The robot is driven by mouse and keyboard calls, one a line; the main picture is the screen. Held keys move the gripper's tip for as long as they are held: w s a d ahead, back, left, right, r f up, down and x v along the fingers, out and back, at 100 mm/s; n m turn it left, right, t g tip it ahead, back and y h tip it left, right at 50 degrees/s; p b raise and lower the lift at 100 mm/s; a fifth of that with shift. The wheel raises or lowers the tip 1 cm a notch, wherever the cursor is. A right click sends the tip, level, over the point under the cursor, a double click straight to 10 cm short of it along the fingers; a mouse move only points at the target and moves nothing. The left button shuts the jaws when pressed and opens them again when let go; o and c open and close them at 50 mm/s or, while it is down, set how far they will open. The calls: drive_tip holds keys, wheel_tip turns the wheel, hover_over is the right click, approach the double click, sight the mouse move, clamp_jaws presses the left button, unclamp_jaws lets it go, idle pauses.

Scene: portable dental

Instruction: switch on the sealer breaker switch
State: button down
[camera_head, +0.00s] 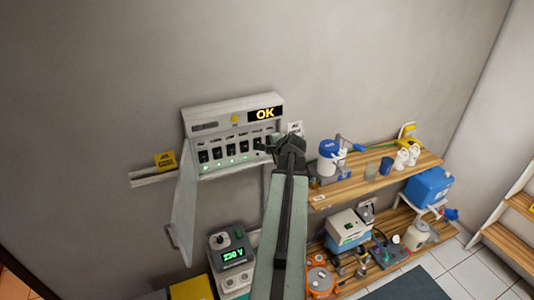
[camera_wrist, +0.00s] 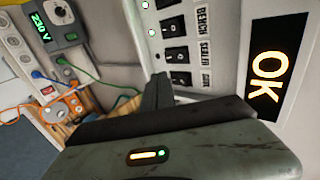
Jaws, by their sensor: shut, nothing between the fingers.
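The breaker panel (camera_head: 200,128) is on the wall with its door hanging open and a row of black rocker switches inside. In the wrist view the panel appears turned sideways. The sealer breaker switch (camera_wrist: 176,54) sits beside the SEALER label (camera_wrist: 204,50), between the BENCH switch (camera_wrist: 172,27) and another switch (camera_wrist: 180,78). My gripper (camera_head: 266,147) is shut and empty at the right end of the row. Its fingers also show in the wrist view (camera_wrist: 158,88), close to the lower switches; contact is unclear.
A yellow OK display (camera_head: 265,113) is lit on the panel top. The open panel door (camera_head: 186,215) hangs at the left. A 230 V unit (camera_head: 233,255) stands below. Wooden shelves (camera_head: 375,185) with dental equipment are at the right. The wall above is clear.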

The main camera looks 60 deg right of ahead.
drive_tip(key=w+r+b+x, duration=0.1)
drive_tip(key=b+x, duration=0.3)
drive_tip(key=x, duration=0.7)
drive_tip(key=shift+d+r, duration=0.2)
drive_tip(key=shift+d, duration=0.15)
